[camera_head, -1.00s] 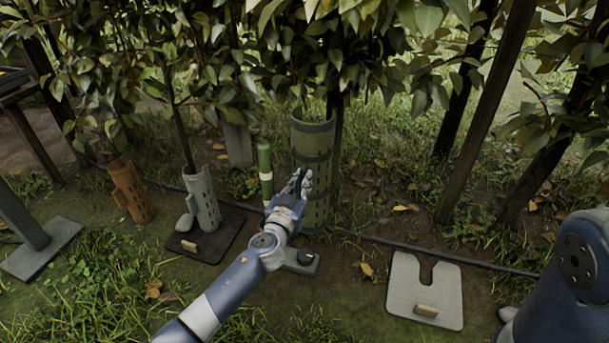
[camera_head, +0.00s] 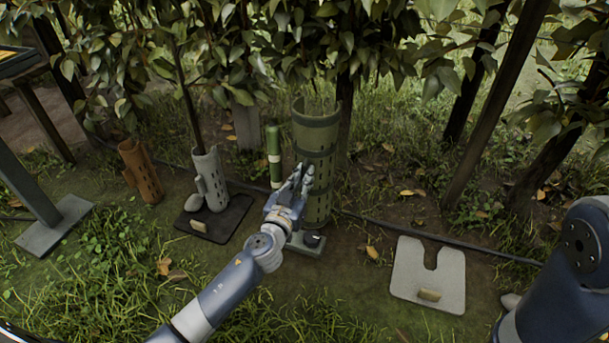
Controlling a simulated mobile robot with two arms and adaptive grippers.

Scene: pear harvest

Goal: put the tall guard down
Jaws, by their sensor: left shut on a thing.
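The tall guard (camera_head: 318,145) is an olive-green open-topped tube with darker bands and holes low down. It stands nearly upright in the middle of the head view, in front of a leafy tree. My left gripper (camera_head: 300,178) is shut on its near left side, around mid-height. The fingers hide part of the wall, and the exact grip is hard to see. The guard's lower end is low, close to the ground behind a small grey plate (camera_head: 312,249); I cannot tell whether it touches. My right arm is at the right edge; its gripper is not in view.
A green post with a white band (camera_head: 273,160) stands just left of the guard. Further left are a grey guard (camera_head: 210,180) on a dark mat (camera_head: 232,222) and a brown guard (camera_head: 142,172). A notched pale plate (camera_head: 455,275) lies right. A dark hose crosses the ground.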

